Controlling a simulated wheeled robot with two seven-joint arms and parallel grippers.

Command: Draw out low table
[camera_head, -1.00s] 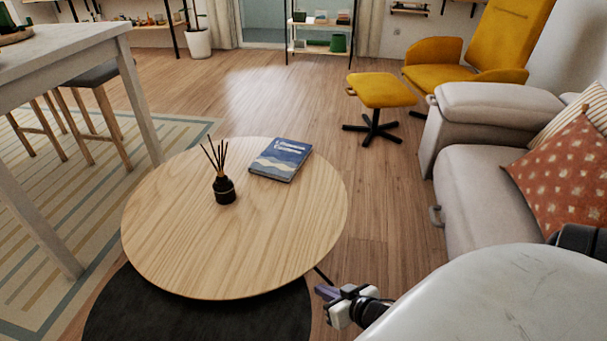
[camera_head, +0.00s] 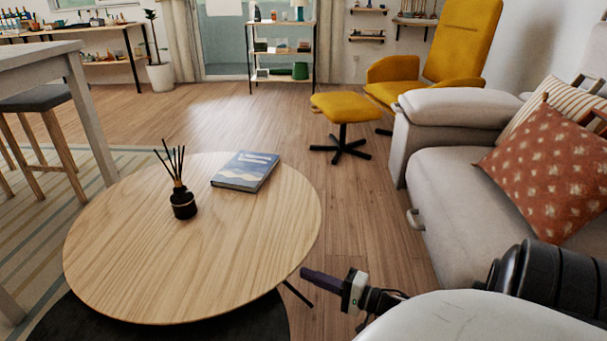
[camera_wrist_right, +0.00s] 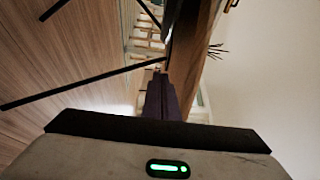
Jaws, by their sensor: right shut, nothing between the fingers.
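The low table (camera_head: 130,270) is round with a pale wood top and thin black legs. It stands at left centre in the head view. My right gripper (camera_head: 308,275) is shut and empty, its dark fingers pointing left close to the table's front right edge. In the right wrist view the shut fingers (camera_wrist_right: 163,100) point toward the table's edge (camera_wrist_right: 188,50), which is turned on its side there. I cannot tell whether they touch it. A black leg (camera_wrist_right: 90,82) also shows there. My left gripper is out of view.
A blue book (camera_head: 246,171) and a black reed diffuser (camera_head: 183,204) stand on the tabletop. A grey sofa (camera_head: 455,190) is at the right, with a yellow footstool (camera_head: 345,107) beyond. Bare floor (camera_head: 355,205) lies between table and sofa. A taller table (camera_head: 90,110) is at the left.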

